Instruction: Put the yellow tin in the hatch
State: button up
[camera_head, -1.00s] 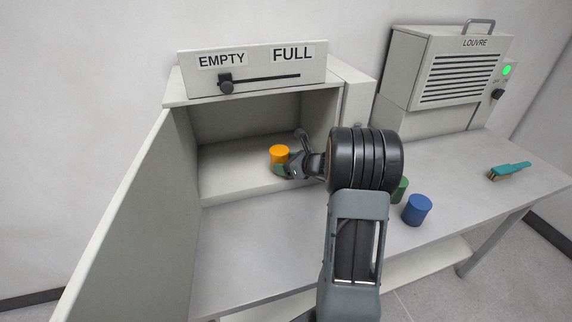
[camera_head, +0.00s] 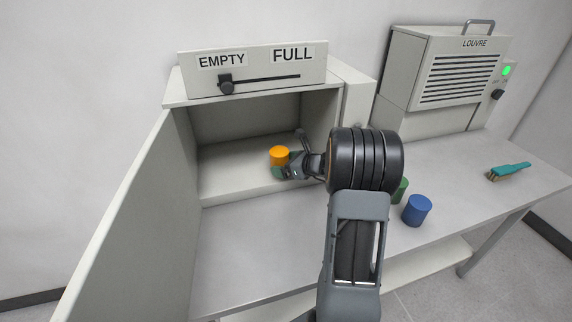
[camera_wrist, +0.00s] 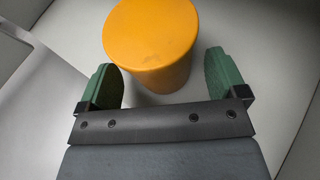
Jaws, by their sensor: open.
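The yellow tin (camera_head: 279,154), orange-yellow in the pictures, stands upright on the floor of the open hatch (camera_head: 232,187). In the wrist view the tin (camera_wrist: 151,41) is at the top centre, just ahead of my gripper (camera_wrist: 165,82). The two green finger pads are spread apart, and the tin's near side lies between or just beyond their tips. The fingers look clear of the tin. In the head view my gripper (camera_head: 285,164) reaches into the hatch from the right, and it hides the tin's lower part.
The hatch door (camera_head: 135,230) stands open at the left. The slider knob (camera_head: 226,87) above is by EMPTY. A blue tin (camera_head: 416,210) and a partly hidden green tin (camera_head: 401,190) stand on the table right of my arm. A teal brush (camera_head: 508,171) and the LOUVRE box (camera_head: 455,70) are farther right.

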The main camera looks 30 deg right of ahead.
jog(key=v, duration=1)
jog(key=s+a+n+g+y, duration=0.1)
jog(key=s+a+n+g, duration=0.2)
jog(key=a+n, duration=0.35)
jog(key=s+a+n+g, duration=0.2)
jog(key=a+n+g, duration=0.1)
jog(key=a+n, duration=0.3)
jog(key=s+a+n+g+h, duration=0.2)
jog(key=s+a+n+h, duration=0.5)
jog(key=n, duration=1.1)
jog(key=s+a, duration=0.1)
jog(key=s, duration=0.3)
jog(key=shift+s+a+g, duration=0.35)
jog(key=shift+a+g, duration=0.05)
jog(key=shift+r, duration=0.1)
